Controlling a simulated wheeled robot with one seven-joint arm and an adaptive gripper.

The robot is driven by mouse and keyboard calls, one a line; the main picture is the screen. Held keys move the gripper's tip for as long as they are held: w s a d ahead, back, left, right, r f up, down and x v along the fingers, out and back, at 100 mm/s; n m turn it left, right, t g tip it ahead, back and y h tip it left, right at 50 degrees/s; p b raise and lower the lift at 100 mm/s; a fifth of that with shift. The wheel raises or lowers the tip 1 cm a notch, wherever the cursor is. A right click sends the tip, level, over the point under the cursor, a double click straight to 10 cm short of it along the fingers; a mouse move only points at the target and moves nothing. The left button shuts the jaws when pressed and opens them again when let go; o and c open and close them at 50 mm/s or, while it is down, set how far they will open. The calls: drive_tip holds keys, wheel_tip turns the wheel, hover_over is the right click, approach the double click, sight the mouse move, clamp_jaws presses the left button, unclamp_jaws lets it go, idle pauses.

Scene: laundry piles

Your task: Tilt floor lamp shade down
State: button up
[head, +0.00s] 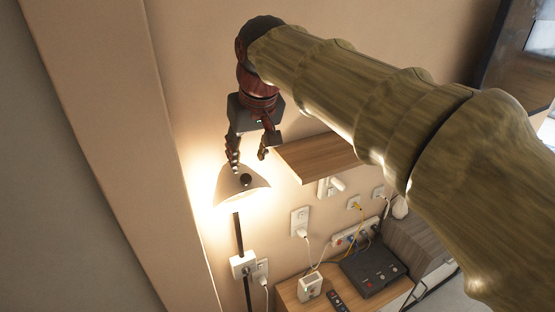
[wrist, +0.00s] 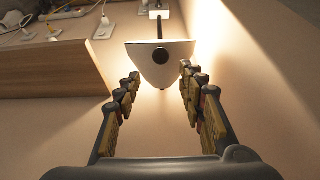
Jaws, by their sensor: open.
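The floor lamp's shade (head: 243,188) is lit and stands near the wall on a thin dark pole (head: 238,236). Its underside glows onto the wall. My gripper (head: 248,162) is open and points down, just above the shade. In the wrist view the pale shade (wrist: 159,66) lies ahead between the two fingers of my gripper (wrist: 158,92), with a small dark knob (wrist: 160,56) on its face. No finger clearly touches the shade. The lamp's base is out of view.
A wooden wall shelf (head: 318,157) is close to the right of my gripper; it also shows in the wrist view (wrist: 60,68). Below are wall sockets (head: 300,221), cables, a black device (head: 371,268) and a remote (head: 337,301) on a wooden surface. A wall corner stands at the left.

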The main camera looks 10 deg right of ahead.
sight(246, 177)
drive_tip(key=x, duration=0.7)
drive_tip(key=shift+s+f+p, duration=0.3)
drive_tip(key=shift+f+p, duration=0.05)
drive_tip(key=shift+p, duration=0.05)
drive_tip(key=shift+c, duration=1.1)
drive_tip(key=c, duration=0.7)
clamp_jaws()
